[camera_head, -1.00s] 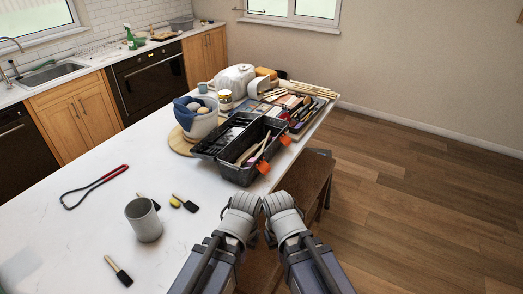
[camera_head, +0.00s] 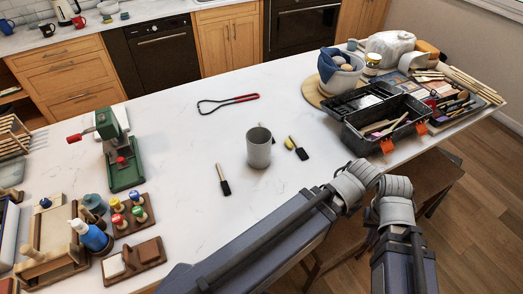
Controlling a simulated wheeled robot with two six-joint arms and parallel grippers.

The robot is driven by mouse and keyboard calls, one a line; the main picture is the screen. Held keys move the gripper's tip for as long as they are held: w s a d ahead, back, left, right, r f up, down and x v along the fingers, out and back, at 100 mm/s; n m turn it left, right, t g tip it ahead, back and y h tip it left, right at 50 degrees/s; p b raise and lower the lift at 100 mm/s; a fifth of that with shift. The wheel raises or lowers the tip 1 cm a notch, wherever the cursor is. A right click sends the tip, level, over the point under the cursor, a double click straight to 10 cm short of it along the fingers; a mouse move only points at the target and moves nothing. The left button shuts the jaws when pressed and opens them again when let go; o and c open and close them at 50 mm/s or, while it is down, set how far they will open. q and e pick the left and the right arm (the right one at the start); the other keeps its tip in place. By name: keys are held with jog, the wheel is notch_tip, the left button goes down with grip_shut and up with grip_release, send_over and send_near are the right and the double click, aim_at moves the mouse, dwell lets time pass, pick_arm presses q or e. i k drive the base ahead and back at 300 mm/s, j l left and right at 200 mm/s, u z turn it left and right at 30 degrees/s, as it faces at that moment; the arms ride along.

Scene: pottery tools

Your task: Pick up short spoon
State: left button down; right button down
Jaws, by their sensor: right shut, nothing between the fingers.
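The black toolbox (camera_head: 368,143) with orange latches stands open at the right of the white table. Light wooden-handled tools (camera_head: 392,124) lie inside it; I cannot tell whether one is the short spoon. My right gripper (camera_head: 394,188) is at the table's front edge, in front of the toolbox and apart from it, shut and empty. My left gripper (camera_head: 352,180) is just left of it, close beside it. Its fingers are hidden, so its opening does not show. Neither gripper touches a tool.
A grey cup (camera_head: 259,149) stands mid-table with black-tipped brushes (camera_head: 223,181) around it. A red-handled wire tool (camera_head: 226,101) lies behind. A green press (camera_head: 122,160) and racks fill the left. A pot with blue cloth (camera_head: 340,72) stands behind the toolbox. A wooden stool (camera_head: 425,178) is below the edge.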

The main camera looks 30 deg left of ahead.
aim_at(385, 132)
jog(key=i+l+u, duration=0.1)
jog(key=l, duration=0.65)
jog(key=i+l, duration=0.1)
jog(key=l, duration=0.7)
jog(key=i+l+u, duration=0.1)
jog(key=i+l, duration=0.4)
jog(key=i+l+u, duration=0.15)
jog(key=i+l, duration=0.35)
jog(key=l, duration=0.25)
jog(key=i+l, duration=0.1)
jog(key=i, duration=0.45)
